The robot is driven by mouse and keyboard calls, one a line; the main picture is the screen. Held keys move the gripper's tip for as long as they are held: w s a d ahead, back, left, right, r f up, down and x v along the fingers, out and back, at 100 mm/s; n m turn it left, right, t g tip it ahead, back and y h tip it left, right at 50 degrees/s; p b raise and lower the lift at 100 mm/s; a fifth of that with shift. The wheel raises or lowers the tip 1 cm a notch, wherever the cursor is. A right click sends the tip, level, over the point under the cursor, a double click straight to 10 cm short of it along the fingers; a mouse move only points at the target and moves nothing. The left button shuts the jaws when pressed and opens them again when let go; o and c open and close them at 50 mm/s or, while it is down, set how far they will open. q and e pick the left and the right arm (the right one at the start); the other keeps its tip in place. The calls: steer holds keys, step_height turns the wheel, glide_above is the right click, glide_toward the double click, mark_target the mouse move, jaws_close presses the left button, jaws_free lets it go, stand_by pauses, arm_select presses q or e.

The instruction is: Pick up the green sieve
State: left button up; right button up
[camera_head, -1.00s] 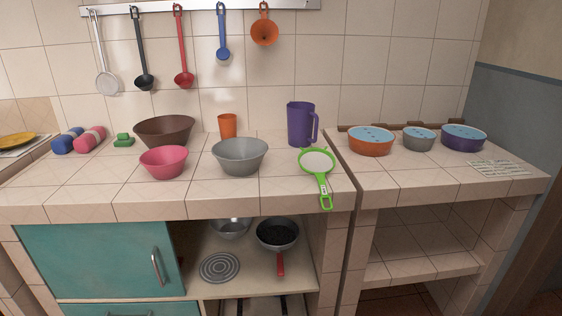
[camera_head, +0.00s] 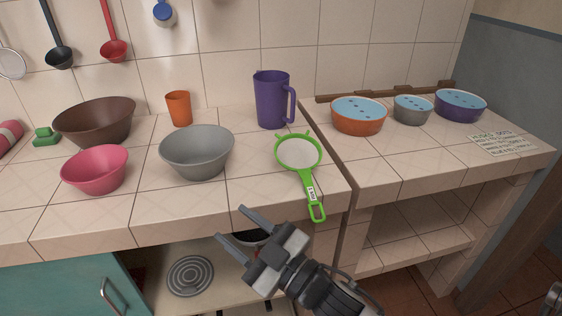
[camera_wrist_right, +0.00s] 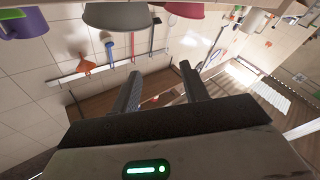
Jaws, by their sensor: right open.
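The green sieve (camera_head: 310,180) lies on the tiled counter right of the grey bowl, its pale mesh toward the wall. Its handle points toward me and reaches over the counter's front edge. My right gripper (camera_head: 231,224) is open and empty, in front of the counter edge, left of and nearer than the sieve's handle. In the right wrist view my right gripper (camera_wrist_right: 160,70) has its fingers apart with nothing between them. A green bit shows at that view's upper left corner; I cannot tell if it is the sieve. My left gripper is not in view.
A purple pitcher (camera_head: 273,100) stands behind the sieve. A grey bowl (camera_head: 197,153) and a pink bowl (camera_head: 96,170) stand to its left, with a brown bowl (camera_head: 95,122) and orange cup (camera_head: 179,108) behind. Lidded containers (camera_head: 358,116) stand on the right counter.

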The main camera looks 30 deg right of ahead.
steer(key=s+a+r+n+g+y, duration=0.1)
steer(key=a+r+n+g+y, duration=0.3)
steer(key=r+n+y, duration=0.6)
steer(key=n+g+h+p, duration=0.1)
steer(key=n+g+h, duration=1.05)
steer(key=h, duration=0.85)
glide_toward(306, 176)
steer(key=f+n, duration=0.1)
steer(key=s+f+t+p, duration=0.1)
steer(key=f, duration=0.1)
steer(key=shift+d+f+n+t, duration=0.1)
steer(key=shift+d+n+t, duration=0.15)
steer(key=shift+n, duration=0.1)
steer(key=shift+w+p+x, duration=0.15)
steer(key=shift+p+x, duration=0.1)
steer(key=shift+x, duration=1.25)
steer(key=shift+w+p+x, duration=0.15)
steer(key=shift+p+x, duration=0.1)
steer(key=shift+x, duration=1.2)
steer(key=shift+a, duration=0.1)
jaws_close()
